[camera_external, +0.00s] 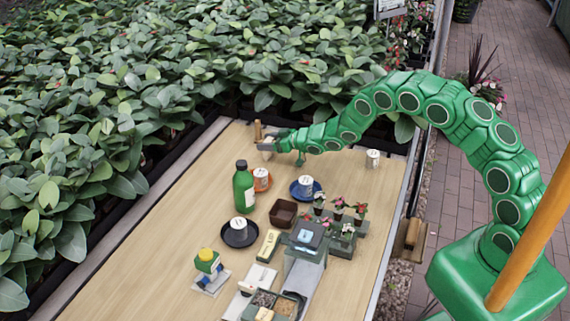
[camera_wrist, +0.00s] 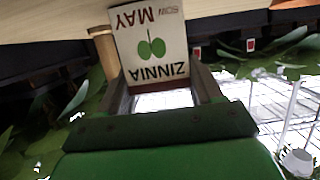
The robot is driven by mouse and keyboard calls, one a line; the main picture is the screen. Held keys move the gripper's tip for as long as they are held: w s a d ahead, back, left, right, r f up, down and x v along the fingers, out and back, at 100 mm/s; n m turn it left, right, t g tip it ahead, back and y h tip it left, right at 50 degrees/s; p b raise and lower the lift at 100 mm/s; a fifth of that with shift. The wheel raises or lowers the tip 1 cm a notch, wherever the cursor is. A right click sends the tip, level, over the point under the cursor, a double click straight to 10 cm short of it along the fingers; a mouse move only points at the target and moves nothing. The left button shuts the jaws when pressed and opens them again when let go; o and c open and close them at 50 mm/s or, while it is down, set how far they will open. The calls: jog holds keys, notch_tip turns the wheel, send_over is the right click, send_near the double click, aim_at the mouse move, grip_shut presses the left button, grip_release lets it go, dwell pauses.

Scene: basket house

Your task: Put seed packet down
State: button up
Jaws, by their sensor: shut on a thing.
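The seed packet (camera_wrist: 152,45) is a pale card with the words "ZINNIA", "SOW" and "MAY" and a green sprout print, upside down in the wrist view. My gripper (camera_wrist: 160,95) is shut on it, with a finger at each side of its lower end. In the external view my gripper (camera_external: 266,146) is over the far end of the wooden table (camera_external: 185,220), near its back edge. The packet is small there, and I cannot tell whether it touches the table.
A wooden peg (camera_external: 258,130) stands close to my gripper. A green bottle (camera_external: 243,188), an orange saucer (camera_external: 263,186) with a white cup and a blue saucer (camera_external: 306,195) with a cup stand nearer. A white cup (camera_external: 373,158) is at the right. Bare wood lies left of the bottle.

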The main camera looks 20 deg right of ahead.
jog(key=shift+f, duration=0.15)
jog(key=o, duration=1)
jog(key=shift+o, duration=0.2)
jog(key=shift+s+d+r, duration=0.1)
jog(key=shift+r, duration=0.1)
jog(key=v, duration=1.1)
jog(key=shift+s+d+r, duration=0.2)
jog(key=shift+d, duration=0.05)
